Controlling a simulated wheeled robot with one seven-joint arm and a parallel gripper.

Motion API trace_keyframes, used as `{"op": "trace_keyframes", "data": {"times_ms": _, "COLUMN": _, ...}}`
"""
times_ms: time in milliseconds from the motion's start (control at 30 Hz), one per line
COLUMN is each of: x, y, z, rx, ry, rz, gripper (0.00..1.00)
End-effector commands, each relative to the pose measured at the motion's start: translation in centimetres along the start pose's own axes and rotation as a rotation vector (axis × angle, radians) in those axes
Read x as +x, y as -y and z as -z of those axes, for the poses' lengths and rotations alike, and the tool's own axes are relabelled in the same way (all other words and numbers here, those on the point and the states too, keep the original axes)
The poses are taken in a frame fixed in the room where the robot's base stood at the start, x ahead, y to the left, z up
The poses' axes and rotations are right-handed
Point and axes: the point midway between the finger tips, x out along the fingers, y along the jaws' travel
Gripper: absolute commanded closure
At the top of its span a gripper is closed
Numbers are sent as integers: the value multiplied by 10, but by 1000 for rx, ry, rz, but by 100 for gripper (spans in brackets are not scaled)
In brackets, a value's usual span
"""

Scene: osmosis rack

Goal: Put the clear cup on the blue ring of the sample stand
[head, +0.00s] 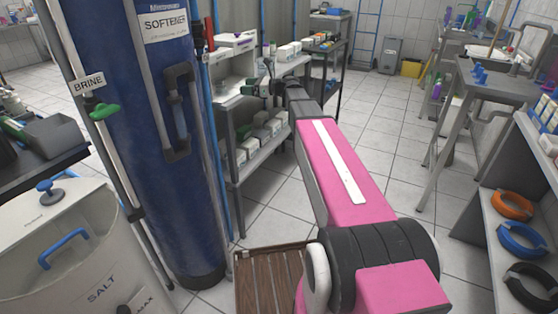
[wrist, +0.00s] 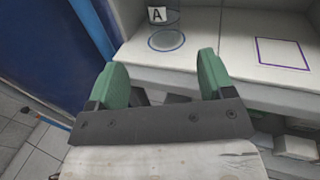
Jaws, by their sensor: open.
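The sample stand is a white shelf unit, its pale top (wrist: 225,48) filling the upper wrist view; in the head view it (head: 232,88) stands just right of the blue softener tank. A blue ring (wrist: 166,41) is marked on it below a sign with the letter A. A faint see-through shape, perhaps the clear cup, seems to stand at the ring; I cannot tell for sure. My gripper (wrist: 160,64) has green fingers spread wide with nothing between them, and the ring lies just beyond the tips. In the head view my gripper (head: 264,88) is small at the stand.
A purple square outline (wrist: 283,54) is marked on the stand to the right. The softener tank (head: 165,130) rises close on the left, with a white salt bin (head: 90,255) before it. A brown slatted crate (head: 268,285) stands on the floor. The tiled aisle at right is clear.

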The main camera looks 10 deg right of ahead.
Motion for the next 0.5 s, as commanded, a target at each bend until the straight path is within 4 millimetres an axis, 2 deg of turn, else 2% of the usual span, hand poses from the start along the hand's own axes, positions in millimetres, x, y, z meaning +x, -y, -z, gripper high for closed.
{"op": "trace_keyframes", "data": {"times_ms": 167, "x": -8, "y": -40, "z": 63, "rx": -210, "ry": -197, "rz": -40, "gripper": 25}}
{"op": "trace_keyframes", "data": {"times_ms": 267, "x": -19, "y": -70, "z": 112, "rx": -393, "ry": -357, "rz": -109, "gripper": 25}}
{"op": "trace_keyframes", "data": {"times_ms": 400, "x": -49, "y": -121, "z": 186, "rx": -692, "ry": -598, "rz": -298, "gripper": 25}}
{"op": "trace_keyframes", "data": {"times_ms": 500, "x": -78, "y": -156, "z": 232, "rx": -899, "ry": -744, "rz": -490, "gripper": 25}}
